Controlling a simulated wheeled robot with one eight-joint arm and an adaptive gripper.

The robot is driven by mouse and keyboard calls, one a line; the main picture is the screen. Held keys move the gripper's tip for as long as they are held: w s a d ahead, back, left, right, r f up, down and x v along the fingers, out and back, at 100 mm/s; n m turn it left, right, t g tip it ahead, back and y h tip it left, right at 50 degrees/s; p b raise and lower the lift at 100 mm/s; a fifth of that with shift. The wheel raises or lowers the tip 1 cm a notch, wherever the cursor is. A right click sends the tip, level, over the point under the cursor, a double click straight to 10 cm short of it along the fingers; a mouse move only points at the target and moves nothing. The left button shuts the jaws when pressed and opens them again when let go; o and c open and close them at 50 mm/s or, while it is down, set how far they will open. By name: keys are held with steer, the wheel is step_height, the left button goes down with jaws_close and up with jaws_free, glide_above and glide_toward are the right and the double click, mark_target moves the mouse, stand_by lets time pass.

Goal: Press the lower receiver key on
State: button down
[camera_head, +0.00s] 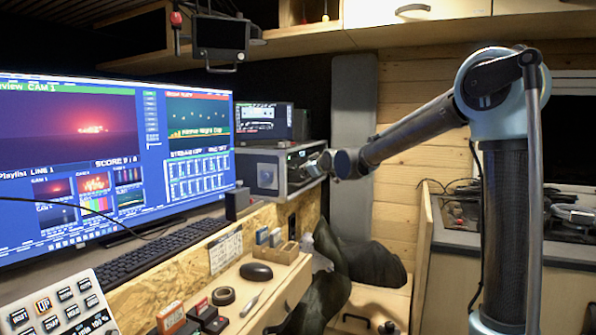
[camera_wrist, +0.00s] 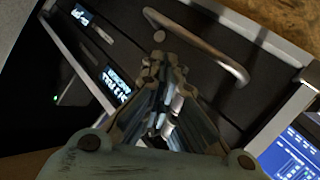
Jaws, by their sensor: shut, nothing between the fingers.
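The receivers sit in a silver-edged rack case (camera_head: 268,172) beyond the big monitor in the head view. Two lit displays, one (camera_wrist: 82,15) and another (camera_wrist: 117,84), show left of the fingers.
A metal handle (camera_wrist: 200,46) spans the panel close to the fingertips. The big monitor (camera_head: 180,113) stands left of the case. A dark seat (camera_head: 375,262) stands below the arm.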

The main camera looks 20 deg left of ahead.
steer(key=shift+a, duration=0.15)
steer(key=shift+s+a, duration=0.1)
steer(key=shift+a, duration=0.2)
steer(key=shift+a, duration=0.4)
stand_by(0.7)
stand_by(0.4)
steer(key=shift+d, duration=0.8)
steer(key=shift+d, duration=0.1)
steer(key=d, duration=0.4)
steer(key=shift+s+d, duration=0.2)
steer(key=shift+d, duration=0.2)
